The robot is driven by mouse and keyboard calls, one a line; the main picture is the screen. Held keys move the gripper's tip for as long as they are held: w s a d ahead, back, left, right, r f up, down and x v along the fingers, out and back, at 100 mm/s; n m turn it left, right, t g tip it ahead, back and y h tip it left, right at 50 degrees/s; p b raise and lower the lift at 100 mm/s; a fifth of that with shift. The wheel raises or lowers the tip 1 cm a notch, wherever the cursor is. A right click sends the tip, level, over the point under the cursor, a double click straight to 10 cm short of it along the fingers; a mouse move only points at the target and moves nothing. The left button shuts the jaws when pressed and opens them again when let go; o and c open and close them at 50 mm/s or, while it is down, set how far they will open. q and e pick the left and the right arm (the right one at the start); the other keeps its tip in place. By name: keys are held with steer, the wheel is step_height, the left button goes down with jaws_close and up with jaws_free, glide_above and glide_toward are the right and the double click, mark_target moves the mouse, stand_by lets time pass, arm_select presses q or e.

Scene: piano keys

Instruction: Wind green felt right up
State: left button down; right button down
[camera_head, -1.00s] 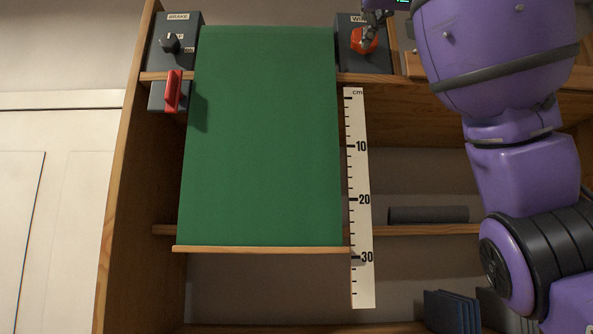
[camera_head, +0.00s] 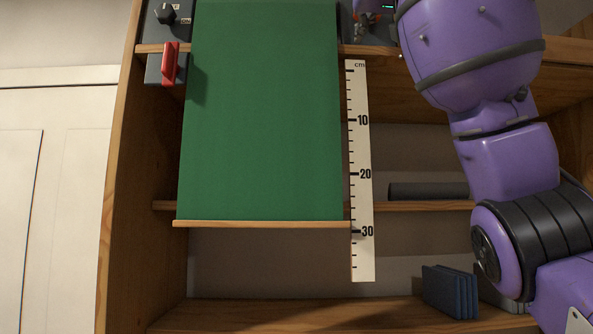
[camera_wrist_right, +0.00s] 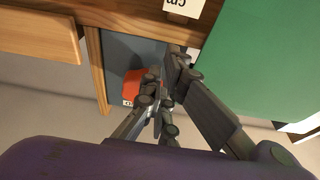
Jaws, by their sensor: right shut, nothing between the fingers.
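The green felt (camera_head: 262,110) hangs as a flat sheet, with a wooden bar (camera_head: 262,224) along its lower edge, just above the 30 mark of the ruler (camera_head: 360,200). Its top runs out of the head view; it also shows in the wrist view (camera_wrist_right: 275,60). The orange winder knob (camera_wrist_right: 138,84) sits on a dark panel in the wrist view, partly behind my fingers. My right gripper (camera_wrist_right: 165,90) is shut and empty, close beside the knob; contact cannot be told. In the head view the gripper is at the top edge. My left gripper is not in view.
At upper left are a brake dial (camera_head: 165,13) and a red lever (camera_head: 170,63). A dark roll (camera_head: 428,191) lies on a shelf behind the felt. Blue books (camera_head: 450,291) stand on the lower shelf. Wooden cabinet sides and shelf edges surround the felt.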

mark_target(383, 20)
steer(key=shift+d+r, duration=0.1)
stand_by(0.7)
steer(key=shift+d, duration=0.15)
steer(key=shift+w+d+f, duration=0.1)
steer(key=shift+d+f, duration=0.1)
steer(key=shift+d, duration=0.7)
steer(key=shift+d+r, duration=0.15)
steer(key=shift+d, duration=0.5)
